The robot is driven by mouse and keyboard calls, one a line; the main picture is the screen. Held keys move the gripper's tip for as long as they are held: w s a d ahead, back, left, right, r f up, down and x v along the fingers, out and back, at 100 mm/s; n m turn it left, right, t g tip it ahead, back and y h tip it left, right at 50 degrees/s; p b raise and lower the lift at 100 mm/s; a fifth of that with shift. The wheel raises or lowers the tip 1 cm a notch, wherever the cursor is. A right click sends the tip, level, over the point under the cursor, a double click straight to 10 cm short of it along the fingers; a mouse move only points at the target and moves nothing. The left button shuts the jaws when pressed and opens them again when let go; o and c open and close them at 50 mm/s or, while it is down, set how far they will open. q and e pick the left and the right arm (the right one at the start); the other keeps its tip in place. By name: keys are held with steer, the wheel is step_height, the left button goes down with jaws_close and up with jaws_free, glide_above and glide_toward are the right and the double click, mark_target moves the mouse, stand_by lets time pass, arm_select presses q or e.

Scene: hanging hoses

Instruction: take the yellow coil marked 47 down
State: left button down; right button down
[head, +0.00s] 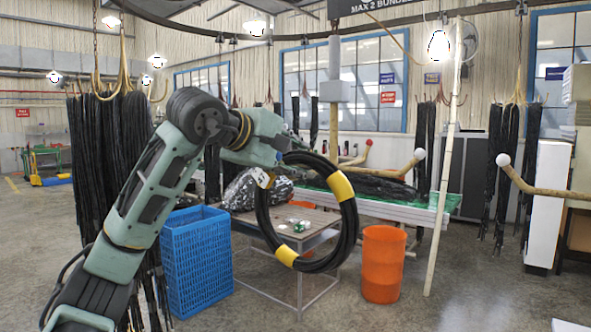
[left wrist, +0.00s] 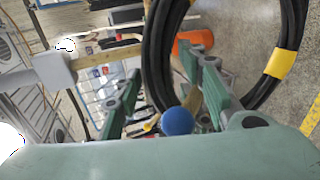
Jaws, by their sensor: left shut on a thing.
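A black hose coil with yellow bands (head: 341,186) hangs upright in the middle of the head view. A small pale tag sits at its upper left; I cannot read a number on it. My left gripper (head: 272,160) is shut on the coil's upper left side. A blue ball (left wrist: 177,121) on a tan peg shows between the fingers; whether the coil still rests on this peg is hidden. My right gripper is out of view.
Pegs with a red ball (head: 368,143) and white balls (head: 420,153) stick out to the right. A low table (head: 262,234) stands below the coil, between a blue crate (head: 197,262) and an orange bin (head: 383,265). A pale pole (head: 442,180) stands right. Floor at front right is clear.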

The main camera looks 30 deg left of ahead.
arm_select(q)
step_height(320, 180, up, 9)
stand_by(0.5)
steer(key=shift+f, duration=0.1)
steer(key=c, duration=1.8)
jaws_free()
jaws_close()
